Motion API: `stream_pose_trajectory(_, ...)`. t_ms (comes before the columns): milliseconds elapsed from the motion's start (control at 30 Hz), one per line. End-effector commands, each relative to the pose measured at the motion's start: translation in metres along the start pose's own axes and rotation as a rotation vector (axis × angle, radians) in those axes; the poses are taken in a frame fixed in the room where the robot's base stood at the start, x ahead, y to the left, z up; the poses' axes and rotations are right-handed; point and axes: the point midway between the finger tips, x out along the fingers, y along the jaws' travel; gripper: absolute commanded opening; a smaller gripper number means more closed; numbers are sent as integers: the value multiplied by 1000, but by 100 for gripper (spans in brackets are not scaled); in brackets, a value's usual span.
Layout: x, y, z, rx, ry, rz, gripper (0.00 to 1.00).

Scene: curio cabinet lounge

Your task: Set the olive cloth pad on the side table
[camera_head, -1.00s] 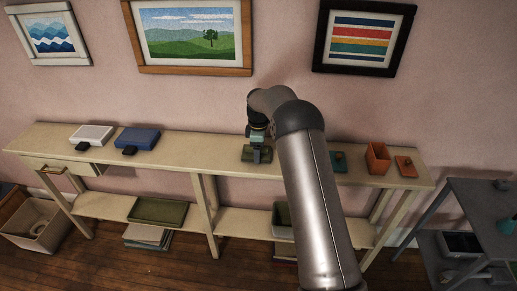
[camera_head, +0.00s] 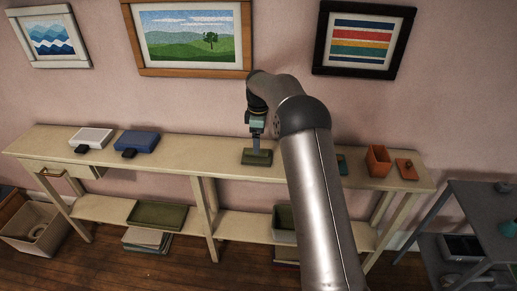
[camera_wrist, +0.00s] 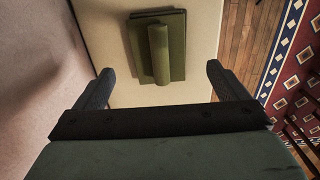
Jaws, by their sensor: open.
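The olive cloth pad (camera_head: 257,157) lies flat on top of the long cream console table. In the wrist view the pad (camera_wrist: 177,72) is a flat olive square with a raised bar along its middle. My gripper (camera_head: 256,145) is above the pad, pointing down. The wrist view shows the gripper (camera_wrist: 160,82) with its fingers spread wide and nothing between them; the pad is beyond the fingertips. The grey table (camera_head: 490,200) at the right edge looks like the side table; part of it is out of frame.
The console (camera_head: 205,148) also holds a white box (camera_head: 94,136), a blue box (camera_head: 137,141), an orange bin (camera_head: 378,160) and an orange pad (camera_head: 406,169). My arm partly hides a teal item (camera_head: 342,163). A teal object (camera_head: 509,229) stands on the grey table.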

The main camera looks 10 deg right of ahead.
Motion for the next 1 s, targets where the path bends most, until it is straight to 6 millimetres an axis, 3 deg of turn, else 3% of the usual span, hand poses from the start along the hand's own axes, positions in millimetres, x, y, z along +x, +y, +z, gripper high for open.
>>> stream_pose_trajectory(200,-37,0,0,0,1,2,93)
stream_pose_trajectory(467,-51,-1,0,2,0,0,93)
stream_pose_trajectory(567,-60,-10,1,33,-1,3,93)
stream_pose_trajectory(667,-81,-38,5,122,-5,9,93)
stream_pose_trajectory(767,-104,-86,15,272,-7,16,93)
stream_pose_trajectory(900,-124,-171,37,517,-5,25,93)
stream_pose_trajectory(1000,-126,-237,58,699,2,28,93)
